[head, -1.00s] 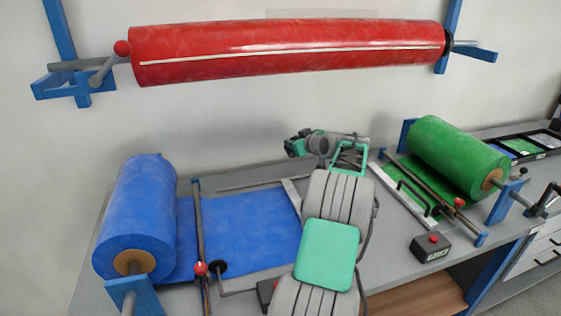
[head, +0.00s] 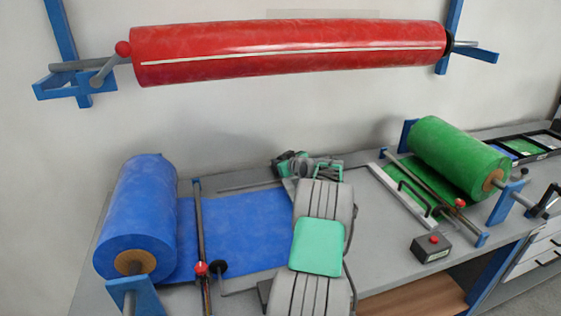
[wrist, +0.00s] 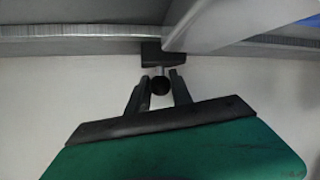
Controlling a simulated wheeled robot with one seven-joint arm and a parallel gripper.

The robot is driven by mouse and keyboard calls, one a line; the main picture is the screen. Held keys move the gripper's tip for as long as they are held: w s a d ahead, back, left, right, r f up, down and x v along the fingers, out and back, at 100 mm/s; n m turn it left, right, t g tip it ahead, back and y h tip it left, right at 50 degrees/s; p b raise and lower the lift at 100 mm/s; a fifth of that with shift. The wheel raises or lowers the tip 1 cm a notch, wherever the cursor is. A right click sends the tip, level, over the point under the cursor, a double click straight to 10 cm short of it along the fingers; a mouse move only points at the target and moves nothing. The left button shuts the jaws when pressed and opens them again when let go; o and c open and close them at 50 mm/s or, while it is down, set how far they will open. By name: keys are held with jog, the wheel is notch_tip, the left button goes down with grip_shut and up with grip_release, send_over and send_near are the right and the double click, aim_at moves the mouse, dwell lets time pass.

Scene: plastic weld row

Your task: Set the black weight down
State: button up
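My gripper shows in the wrist view (wrist: 160,82), its two dark fingers on either side of a round black knob. The knob seems to belong to the black weight (wrist: 152,54), a dark block with a short pale stem just beyond the fingertips. The fingers look closed on the knob. The block lies at a ridged metal strip (wrist: 90,38); I cannot tell whether it touches it. In the head view my gripper (head: 285,165) is low over the back of the bench, right of the blue sheet (head: 250,225). The weight is hidden or too small to make out there.
A blue roll (head: 137,215) stands at the left and a green roll (head: 458,157) at the right. A red roll (head: 290,50) hangs on the wall above. A black box with a red button (head: 431,248) sits on the grey bench (head: 385,235). Bare bench lies right of my arm.

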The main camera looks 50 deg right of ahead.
jog(key=o, duration=0.5)
jog(key=shift+c, duration=0.2)
jog(key=shift+r, duration=0.25)
jog(key=v, duration=1.2)
jog(key=shift+f, duration=0.2)
